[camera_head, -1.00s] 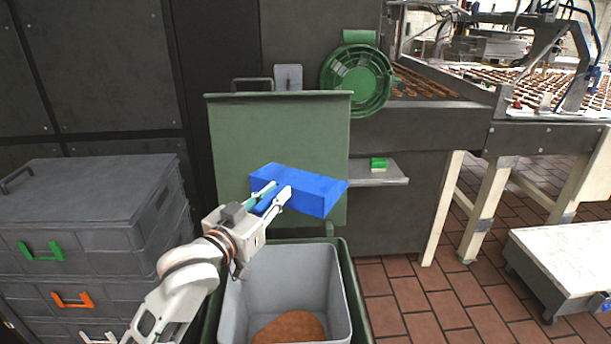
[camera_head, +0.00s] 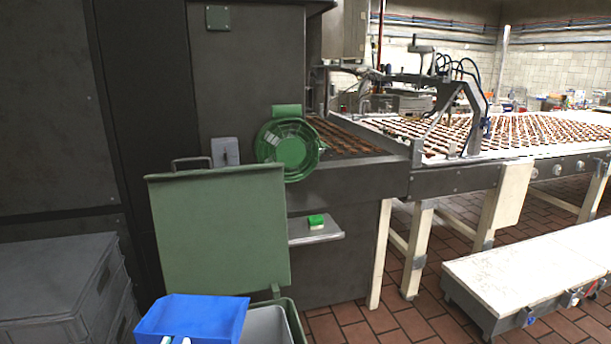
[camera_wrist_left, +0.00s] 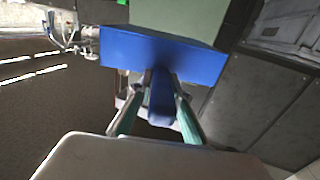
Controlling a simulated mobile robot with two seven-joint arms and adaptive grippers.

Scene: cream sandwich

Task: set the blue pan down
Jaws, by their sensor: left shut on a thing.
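The blue pan (camera_head: 196,316) is at the bottom of the head view, in front of the open green bin. In the left wrist view the pan (camera_wrist_left: 165,50) fills the upper middle, with its handle pointing toward the camera. My left gripper (camera_wrist_left: 160,90) is shut on that handle. In the head view only the pale fingers show at the bottom edge, below the pan. The pan is held in the air; I see no surface under it. My right gripper is not in view.
The green bin lid (camera_head: 220,230) stands upright behind the pan, with the grey bin liner (camera_head: 266,326) beside it. A small shelf (camera_head: 318,235) holds a green sponge (camera_head: 316,221). A low white-topped cart (camera_head: 520,270) stands right.

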